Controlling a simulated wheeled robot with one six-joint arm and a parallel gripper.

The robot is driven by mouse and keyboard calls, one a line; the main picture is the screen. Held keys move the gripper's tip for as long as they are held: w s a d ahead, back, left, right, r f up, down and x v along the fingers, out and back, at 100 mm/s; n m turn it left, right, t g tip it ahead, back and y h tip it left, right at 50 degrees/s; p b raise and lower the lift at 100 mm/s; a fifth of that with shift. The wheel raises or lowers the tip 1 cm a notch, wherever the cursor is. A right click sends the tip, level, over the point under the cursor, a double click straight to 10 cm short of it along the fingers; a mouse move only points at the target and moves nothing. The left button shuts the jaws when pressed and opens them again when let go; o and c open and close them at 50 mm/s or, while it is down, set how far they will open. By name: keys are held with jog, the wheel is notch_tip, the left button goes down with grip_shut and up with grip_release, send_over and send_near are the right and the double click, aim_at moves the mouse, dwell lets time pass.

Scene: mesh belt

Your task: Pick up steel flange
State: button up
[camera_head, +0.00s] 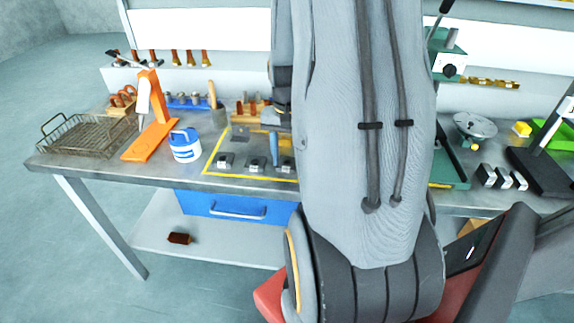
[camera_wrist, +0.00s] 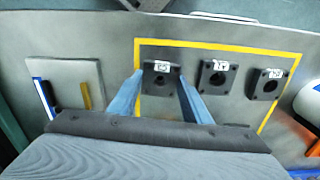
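Three dark square flange-like parts with round holes and small white labels stand in a row inside a yellow outline. In the wrist view they are the left (camera_wrist: 161,79), middle (camera_wrist: 214,77) and right (camera_wrist: 268,84) parts; the labels are too blurred to read surely. I cannot tell which one is the steel flange. My gripper (camera_wrist: 158,84) is open, its two blue fingers apart on either side of the left part, with no clear contact visible. In the head view my arm hides most of the gripper; one blue finger shows above the row.
A blue-and-white canister (camera_head: 185,146), orange stand (camera_head: 151,115) and wire basket (camera_head: 88,135) stand left on the bench (camera_head: 75,166). A light plate (camera_wrist: 75,88) lies beside the outline in the wrist view. Metal blocks (camera_head: 500,178) and a dark stand are at right.

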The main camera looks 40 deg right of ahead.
jog(key=shift+c, duration=1.2)
